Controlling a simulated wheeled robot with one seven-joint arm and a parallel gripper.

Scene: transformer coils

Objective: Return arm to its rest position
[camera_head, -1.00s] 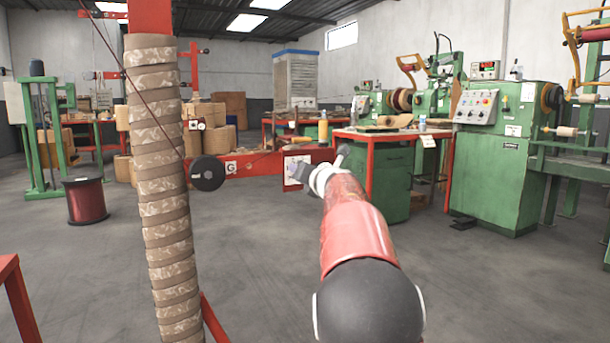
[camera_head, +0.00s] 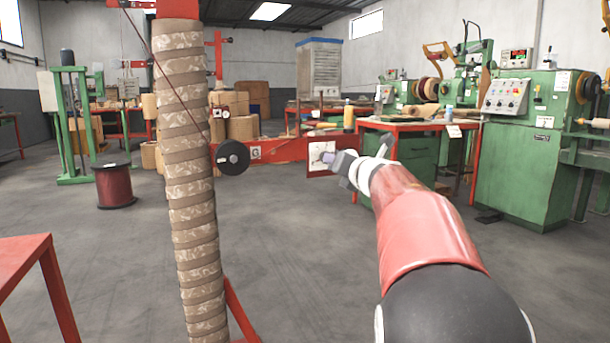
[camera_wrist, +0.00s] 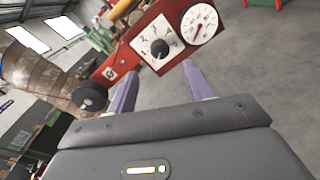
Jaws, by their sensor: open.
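My arm reaches forward from the lower right of the head view, with a red link and a dark joint. My gripper (camera_head: 328,156) is at its far end, small and partly hidden by my wrist. In the wrist view my gripper (camera_wrist: 160,88) shows two purple-grey fingers spread apart with nothing between them. Beyond the fingers is a white panel with a black knob (camera_wrist: 159,48) and a round dial gauge (camera_wrist: 199,25). The fingers appear apart from the panel.
A tall column wrapped in brown tape (camera_head: 190,190) stands left of my arm, with a black disc (camera_head: 233,157) beside it. A red table frame (camera_head: 30,255) is at the lower left. Green machines (camera_head: 530,150) and a red workbench (camera_head: 405,127) stand right. Floor between is clear.

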